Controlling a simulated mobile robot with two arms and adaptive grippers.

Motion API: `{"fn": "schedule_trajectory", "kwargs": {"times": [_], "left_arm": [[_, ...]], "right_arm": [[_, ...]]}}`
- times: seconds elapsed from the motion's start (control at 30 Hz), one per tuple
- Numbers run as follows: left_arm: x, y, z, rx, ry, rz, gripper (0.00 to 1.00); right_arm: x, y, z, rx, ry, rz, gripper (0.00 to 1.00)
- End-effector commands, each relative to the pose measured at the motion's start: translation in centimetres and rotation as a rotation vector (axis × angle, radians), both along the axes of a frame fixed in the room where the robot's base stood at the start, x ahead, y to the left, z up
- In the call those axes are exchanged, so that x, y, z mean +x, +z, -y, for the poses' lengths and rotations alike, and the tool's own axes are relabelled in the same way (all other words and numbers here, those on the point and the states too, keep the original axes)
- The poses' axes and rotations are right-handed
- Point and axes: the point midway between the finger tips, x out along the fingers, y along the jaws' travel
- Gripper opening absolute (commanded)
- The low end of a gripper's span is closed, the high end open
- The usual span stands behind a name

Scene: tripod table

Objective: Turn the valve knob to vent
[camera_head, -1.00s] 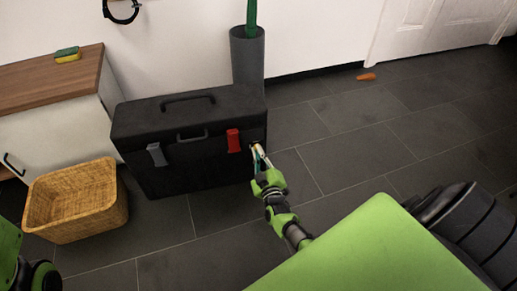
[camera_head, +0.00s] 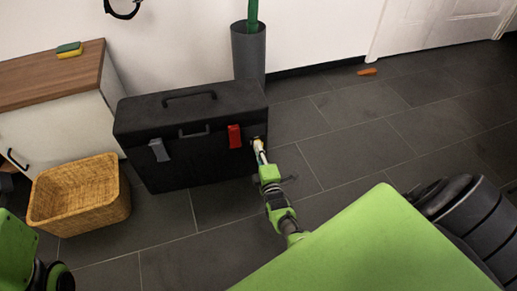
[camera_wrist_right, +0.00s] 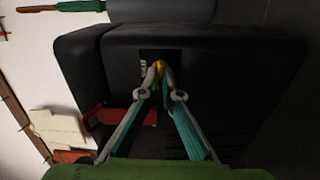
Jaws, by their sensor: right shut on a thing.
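The black case (camera_head: 190,165) stands on the floor against the wall, with a red latch and a grey latch on its front. My right gripper (camera_head: 259,148) is at the right end of the case's front. In the right wrist view its fingertips (camera_wrist_right: 160,72) are shut on the knob and hide most of it. The knob's exact setting cannot be read. My left gripper is not seen.
A wicker basket (camera_head: 78,207) stands left of the case, by a wood-topped cabinet (camera_head: 50,77) bearing a sponge (camera_head: 69,50). A grey cylindrical bin (camera_head: 248,55) stands behind the case. An orange object (camera_head: 367,72) lies on the open tiled floor to the right.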

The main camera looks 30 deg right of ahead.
Motion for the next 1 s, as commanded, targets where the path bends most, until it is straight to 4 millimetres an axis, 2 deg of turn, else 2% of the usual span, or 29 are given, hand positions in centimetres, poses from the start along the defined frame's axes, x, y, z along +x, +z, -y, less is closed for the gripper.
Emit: {"fn": "schedule_trajectory", "kwargs": {"times": [0.3, 0.73, 0.8, 1.0], "left_arm": [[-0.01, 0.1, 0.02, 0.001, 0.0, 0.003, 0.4], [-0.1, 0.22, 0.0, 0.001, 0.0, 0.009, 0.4], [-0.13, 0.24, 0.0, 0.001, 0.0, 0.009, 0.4], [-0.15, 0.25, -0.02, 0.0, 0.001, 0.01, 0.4]], "right_arm": [[0.03, -0.08, -0.07, -0.073, 0.001, -0.028, 0.0], [0.04, -0.09, -0.06, -0.081, 0.001, -0.031, 0.0], [0.04, -0.08, -0.06, -0.082, 0.001, -0.03, 0.21], [0.02, -0.06, -0.03, -0.08, 0.001, -0.029, 0.22]]}}
